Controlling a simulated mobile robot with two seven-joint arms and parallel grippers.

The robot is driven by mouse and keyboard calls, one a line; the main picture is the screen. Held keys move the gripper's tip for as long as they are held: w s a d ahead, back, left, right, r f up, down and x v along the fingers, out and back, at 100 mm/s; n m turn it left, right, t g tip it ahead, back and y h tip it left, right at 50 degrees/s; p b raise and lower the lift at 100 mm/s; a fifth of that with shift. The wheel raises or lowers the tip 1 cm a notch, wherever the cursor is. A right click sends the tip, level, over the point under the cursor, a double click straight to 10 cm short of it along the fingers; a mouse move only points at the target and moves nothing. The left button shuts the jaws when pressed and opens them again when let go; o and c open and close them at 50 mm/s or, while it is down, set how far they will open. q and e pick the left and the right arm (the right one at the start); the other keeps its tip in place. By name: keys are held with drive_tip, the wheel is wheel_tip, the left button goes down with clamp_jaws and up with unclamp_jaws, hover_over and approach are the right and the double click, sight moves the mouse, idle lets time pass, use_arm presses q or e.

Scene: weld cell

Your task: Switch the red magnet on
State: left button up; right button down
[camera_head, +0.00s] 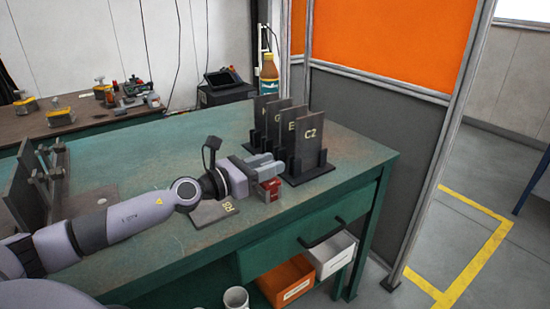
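The red magnet (271,189) is a small red block with a pale label on the green workbench, near its front right edge. My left gripper (264,166) comes in from the left and is at the magnet's upper side in the picture. Its two grey fingers point right and overlap the magnet's top in this view, so the magnet's switch cannot be made out. I cannot tell the finger gap or whether they touch the magnet. My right gripper is not in view.
Dark upright plates in a rack, the front one marked C2 (308,146), stand just right of the gripper. A flat plate (213,212) lies under my arm. Below the bench (330,198) are an orange bin (287,283) and a white bin (332,257).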

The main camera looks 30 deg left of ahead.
use_arm(q)
drive_tip(key=shift+x, duration=1.1)
